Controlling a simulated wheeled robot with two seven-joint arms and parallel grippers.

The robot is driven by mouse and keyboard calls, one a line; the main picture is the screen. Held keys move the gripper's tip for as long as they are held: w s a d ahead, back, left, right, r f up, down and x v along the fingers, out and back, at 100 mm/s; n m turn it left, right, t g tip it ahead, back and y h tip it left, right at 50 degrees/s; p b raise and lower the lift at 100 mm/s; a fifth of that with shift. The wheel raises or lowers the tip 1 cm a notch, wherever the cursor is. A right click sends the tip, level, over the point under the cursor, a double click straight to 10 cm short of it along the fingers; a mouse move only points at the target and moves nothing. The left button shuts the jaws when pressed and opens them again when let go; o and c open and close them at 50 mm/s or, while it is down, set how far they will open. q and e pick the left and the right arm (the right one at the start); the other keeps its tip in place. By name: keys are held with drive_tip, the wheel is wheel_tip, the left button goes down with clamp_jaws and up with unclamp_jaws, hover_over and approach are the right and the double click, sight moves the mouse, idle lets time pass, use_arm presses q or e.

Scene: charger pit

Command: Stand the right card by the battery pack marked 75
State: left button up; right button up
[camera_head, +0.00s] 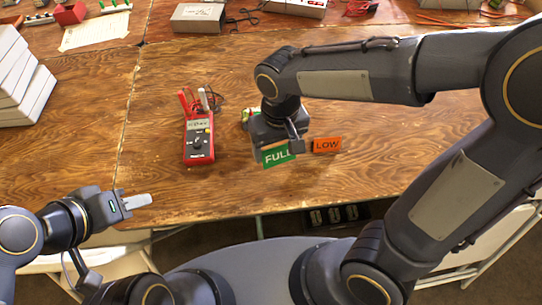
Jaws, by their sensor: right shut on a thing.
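A green card reading FULL (273,156) is at my right gripper (294,146), which is shut on it. The card is tilted, and a finger covers part of its right side. An orange card reading LOW (327,145) is just right of that gripper, near the table's front. The gripper and wrist hide most of what is behind the cards; only a small bit of something coloured (246,117) shows at their left. No battery pack marked 75 can be made out.
A red multimeter (198,138) with leads lies on the wooden table (150,170), left of the cards. White boxes (20,85) are stacked at the far left. A grey box (198,18) stands at the back. The table between multimeter and left boxes is clear.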

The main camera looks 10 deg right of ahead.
drive_tip(key=s+a+n+b, duration=0.1)
drive_tip(key=s+a+b, duration=0.15)
drive_tip(key=s, duration=0.25)
drive_tip(key=w+f, duration=0.3)
drive_tip(key=w, duration=0.1)
drive_tip(key=w+f, duration=0.3)
drive_tip(key=w, duration=0.1)
drive_tip(key=w+d+f, duration=0.1)
drive_tip(key=w+f, duration=0.2)
drive_tip(key=w, duration=0.1)
drive_tip(key=shift+w+d+p, duration=0.1)
drive_tip(key=shift+w+p, duration=0.3)
drive_tip(key=shift+w+f, duration=0.25)
drive_tip(key=shift+f, duration=0.2)
drive_tip(key=f, duration=0.3)
drive_tip(key=shift+w+d+f, duration=0.1)
drive_tip(key=shift+w+f, duration=0.1)
use_arm(q)
wheel_tip(320, 180, down, 3)
drive_tip(key=shift+f, duration=0.15)
